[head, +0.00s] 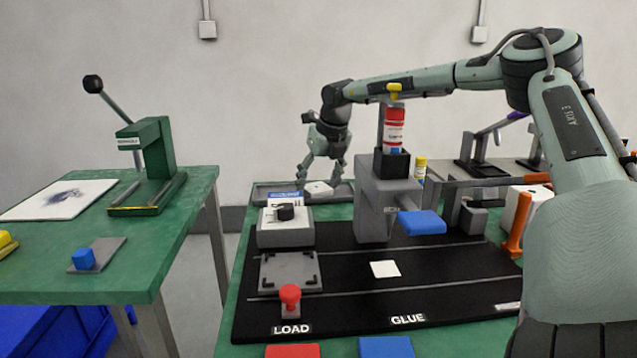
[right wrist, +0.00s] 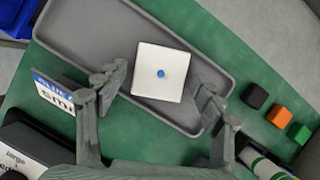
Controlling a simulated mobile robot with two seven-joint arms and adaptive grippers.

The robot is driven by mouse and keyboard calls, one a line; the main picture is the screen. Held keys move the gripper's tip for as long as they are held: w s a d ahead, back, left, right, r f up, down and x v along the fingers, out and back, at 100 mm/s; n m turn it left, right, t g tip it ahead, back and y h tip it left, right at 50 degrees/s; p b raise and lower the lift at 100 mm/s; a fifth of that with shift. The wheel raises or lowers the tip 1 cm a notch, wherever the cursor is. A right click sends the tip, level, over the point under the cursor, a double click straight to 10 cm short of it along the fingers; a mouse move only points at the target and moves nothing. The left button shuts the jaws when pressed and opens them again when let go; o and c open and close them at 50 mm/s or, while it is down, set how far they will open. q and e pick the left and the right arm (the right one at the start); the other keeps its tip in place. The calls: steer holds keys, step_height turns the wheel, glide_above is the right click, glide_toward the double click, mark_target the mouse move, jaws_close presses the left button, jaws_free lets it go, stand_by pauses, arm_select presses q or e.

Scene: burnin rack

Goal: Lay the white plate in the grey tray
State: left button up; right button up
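The white plate (right wrist: 160,85) is square with a blue knob at its middle. It lies on the floor of the grey tray (right wrist: 90,28), near the tray's lower side in the right wrist view. In the head view the plate (head: 318,187) and the tray (head: 268,188) show at the back of the green table. My right gripper (head: 320,176) is above the tray, fingers pointing down. In the right wrist view its fingers (right wrist: 158,85) are spread on both sides of the plate, with a gap at each side. My left gripper is not in view.
A grey press with a red-white bottle (head: 394,128) stands to the right. Black, orange and green cubes (right wrist: 279,116) lie beside the tray. A white square (head: 385,268) lies on the black mat.

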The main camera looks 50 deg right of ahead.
steer(key=shift+r, duration=0.1)
steer(key=v, duration=1.2)
stand_by(0.5)
